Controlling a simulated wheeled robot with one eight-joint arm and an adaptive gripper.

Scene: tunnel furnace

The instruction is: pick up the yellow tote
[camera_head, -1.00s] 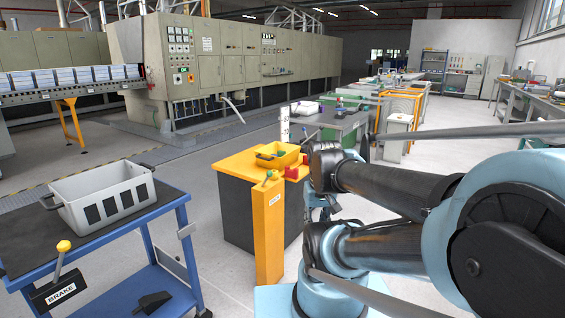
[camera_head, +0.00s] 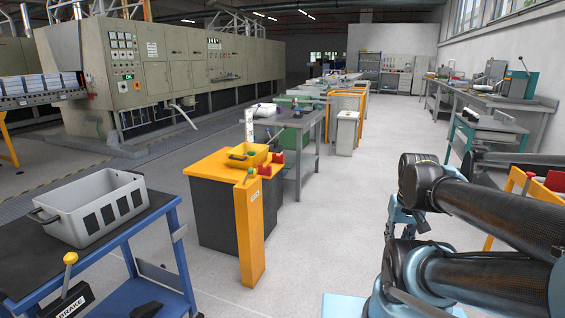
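The yellow tote (camera_head: 248,156) is a small open yellow box. It sits on the yellow top of a dark cabinet (camera_head: 212,213), left of the picture's middle. A green object and red parts lie close to it on the same top. My arm fills the right side of the view, folded, with its dark links well to the right of the tote and apart from it. My gripper cannot be made out clearly, so its fingers and what they hold do not show.
A grey tote (camera_head: 92,207) stands on a blue cart (camera_head: 170,215) at the left front. A yellow post (camera_head: 249,232) stands at the cabinet's front corner. Workbenches (camera_head: 300,130) stand behind it. The floor (camera_head: 340,205) between cabinet and arm is clear. A long furnace runs along the left.

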